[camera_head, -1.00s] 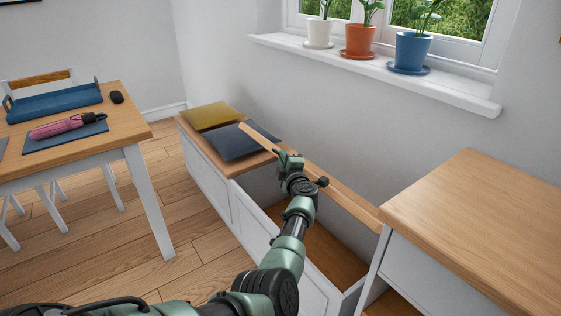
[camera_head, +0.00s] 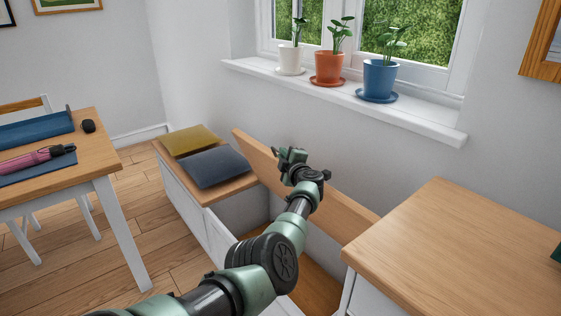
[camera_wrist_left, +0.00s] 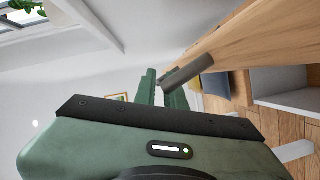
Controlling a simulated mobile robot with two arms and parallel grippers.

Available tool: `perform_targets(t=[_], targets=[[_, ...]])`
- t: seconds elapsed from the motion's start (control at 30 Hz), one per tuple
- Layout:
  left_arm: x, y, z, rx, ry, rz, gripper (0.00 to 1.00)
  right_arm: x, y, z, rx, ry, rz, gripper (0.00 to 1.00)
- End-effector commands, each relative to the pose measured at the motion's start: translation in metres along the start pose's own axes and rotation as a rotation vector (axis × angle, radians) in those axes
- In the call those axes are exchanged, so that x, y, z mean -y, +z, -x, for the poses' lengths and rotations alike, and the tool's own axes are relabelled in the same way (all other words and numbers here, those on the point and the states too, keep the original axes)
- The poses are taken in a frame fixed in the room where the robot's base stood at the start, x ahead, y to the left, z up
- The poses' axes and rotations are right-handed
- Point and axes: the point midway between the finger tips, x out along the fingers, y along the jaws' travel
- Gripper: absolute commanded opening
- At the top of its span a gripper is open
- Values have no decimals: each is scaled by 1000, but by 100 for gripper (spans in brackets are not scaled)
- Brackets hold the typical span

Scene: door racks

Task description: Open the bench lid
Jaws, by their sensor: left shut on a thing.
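The bench lid (camera_head: 345,213) is a long wooden board standing steeply raised at the back of the bench, its underside facing the room. The white bench (camera_head: 183,195) has its compartment open below, with a wooden floor (camera_head: 318,287) inside. My left gripper (camera_head: 291,155) is at the lid's upper edge, around its middle. In the left wrist view its green fingers (camera_wrist_left: 166,88) are shut on a grey bar-shaped handle (camera_wrist_left: 188,72) beside the wooden lid (camera_wrist_left: 240,42). The arm hides part of the lid and compartment. My right gripper is not in view.
A yellow cushion (camera_head: 190,140) and a dark blue cushion (camera_head: 216,167) lie on the fixed bench top at left. A wooden-topped cabinet (camera_head: 455,245) stands at right. Potted plants stand on the windowsill (camera_head: 340,98) above. A table (camera_head: 85,160) is at left, with floor between.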

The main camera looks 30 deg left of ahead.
Motion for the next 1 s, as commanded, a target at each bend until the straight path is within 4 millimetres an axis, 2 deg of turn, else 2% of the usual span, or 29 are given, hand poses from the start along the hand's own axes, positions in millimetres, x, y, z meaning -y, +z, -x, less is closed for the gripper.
perform_targets(t=[0.57, 0.6, 0.67, 1.0], targets=[[-4, 2, -1, 2, 0, -3, 0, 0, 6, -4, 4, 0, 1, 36], [-4, 2, -1, 2, 0, -3, 19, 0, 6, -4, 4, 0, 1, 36], [-4, 2, -1, 2, -1, -3, 33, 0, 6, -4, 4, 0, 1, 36], [-4, 2, 0, 1, -2, -2, 33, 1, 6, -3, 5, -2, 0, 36]])
